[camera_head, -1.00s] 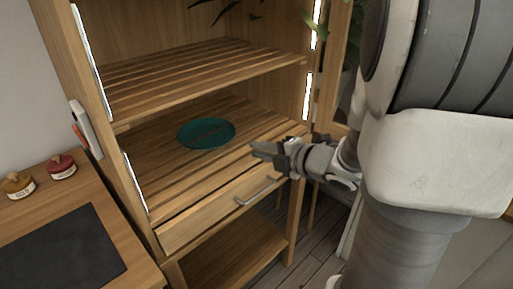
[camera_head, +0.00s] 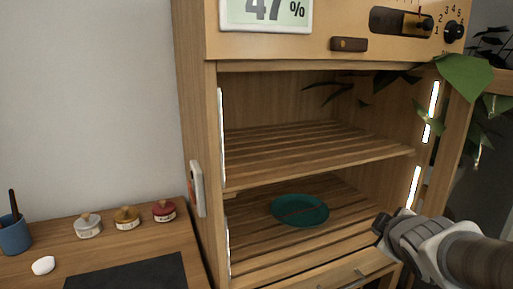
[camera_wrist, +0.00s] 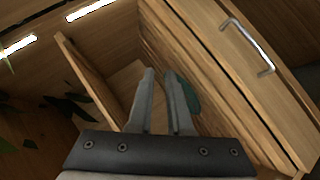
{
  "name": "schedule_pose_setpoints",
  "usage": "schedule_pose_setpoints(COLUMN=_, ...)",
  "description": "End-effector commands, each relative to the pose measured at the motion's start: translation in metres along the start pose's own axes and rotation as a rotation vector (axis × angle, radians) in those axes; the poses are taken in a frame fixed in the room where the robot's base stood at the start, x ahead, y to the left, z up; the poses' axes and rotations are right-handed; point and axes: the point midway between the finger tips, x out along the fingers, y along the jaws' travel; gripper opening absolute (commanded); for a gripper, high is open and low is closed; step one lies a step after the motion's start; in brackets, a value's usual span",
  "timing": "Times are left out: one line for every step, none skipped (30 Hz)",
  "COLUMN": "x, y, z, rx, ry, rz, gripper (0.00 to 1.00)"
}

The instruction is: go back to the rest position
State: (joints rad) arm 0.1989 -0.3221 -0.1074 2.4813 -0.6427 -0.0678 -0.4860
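My gripper (camera_head: 381,224) is in front of the right side of the wooden cabinet's opening in the head view, with my arm coming in from the lower right. In the wrist view the two fingers of my gripper (camera_wrist: 159,75) stand apart with a gap and nothing between them. A teal plate (camera_head: 283,214) lies on the cabinet's lower slatted shelf, left of my gripper and apart from it. A dark line or thin piece crosses the plate. Part of the plate also shows behind the right finger in the wrist view (camera_wrist: 191,98).
The cabinet has an upper slatted shelf (camera_head: 300,150) and a drawer with a metal handle (camera_wrist: 247,45). Leaves (camera_head: 465,78) hang at its right. A side table (camera_head: 100,252) at left holds three small lidded pots, a blue cup (camera_head: 14,237) and a dark mat (camera_head: 130,274).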

Motion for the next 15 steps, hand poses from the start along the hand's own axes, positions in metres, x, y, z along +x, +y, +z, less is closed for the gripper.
schedule_pose_setpoints(x=-0.011, y=-0.003, z=-0.001, rx=0.07, ry=-0.026, rz=-0.01, gripper=0.17)
schedule_pose_setpoints(x=-0.017, y=-0.006, z=-0.001, rx=0.116, ry=-0.045, rz=-0.021, gripper=0.17)
schedule_pose_setpoints(x=-0.025, y=-0.011, z=0.001, rx=0.178, ry=-0.072, rz=-0.037, gripper=0.17)
schedule_pose_setpoints(x=-0.031, y=-0.015, z=0.002, rx=0.225, ry=-0.093, rz=-0.051, gripper=0.17)
schedule_pose_setpoints(x=-0.037, y=-0.02, z=0.002, rx=0.271, ry=-0.11, rz=-0.065, gripper=0.17)
schedule_pose_setpoints(x=-0.046, y=-0.027, z=0.002, rx=0.331, ry=-0.135, rz=-0.086, gripper=0.17)
schedule_pose_setpoints(x=-0.053, y=-0.033, z=0.002, rx=0.376, ry=-0.154, rz=-0.104, gripper=0.17)
schedule_pose_setpoints(x=-0.06, y=-0.04, z=0.002, rx=0.42, ry=-0.171, rz=-0.123, gripper=0.17)
schedule_pose_setpoints(x=-0.069, y=-0.048, z=0.002, rx=0.479, ry=-0.195, rz=-0.149, gripper=0.17)
schedule_pose_setpoints(x=-0.077, y=-0.055, z=0.001, rx=0.52, ry=-0.212, rz=-0.17, gripper=0.17)
schedule_pose_setpoints(x=-0.084, y=-0.063, z=0.0, rx=0.561, ry=-0.23, rz=-0.194, gripper=0.17)
schedule_pose_setpoints(x=-0.095, y=-0.073, z=-0.001, rx=0.615, ry=-0.254, rz=-0.225, gripper=0.17)
schedule_pose_setpoints(x=-0.103, y=-0.081, z=-0.002, rx=0.654, ry=-0.27, rz=-0.25, gripper=0.17)
schedule_pose_setpoints(x=-0.111, y=-0.089, z=-0.004, rx=0.691, ry=-0.289, rz=-0.276, gripper=0.17)
schedule_pose_setpoints(x=-0.123, y=-0.1, z=-0.005, rx=0.739, ry=-0.313, rz=-0.312, gripper=0.17)
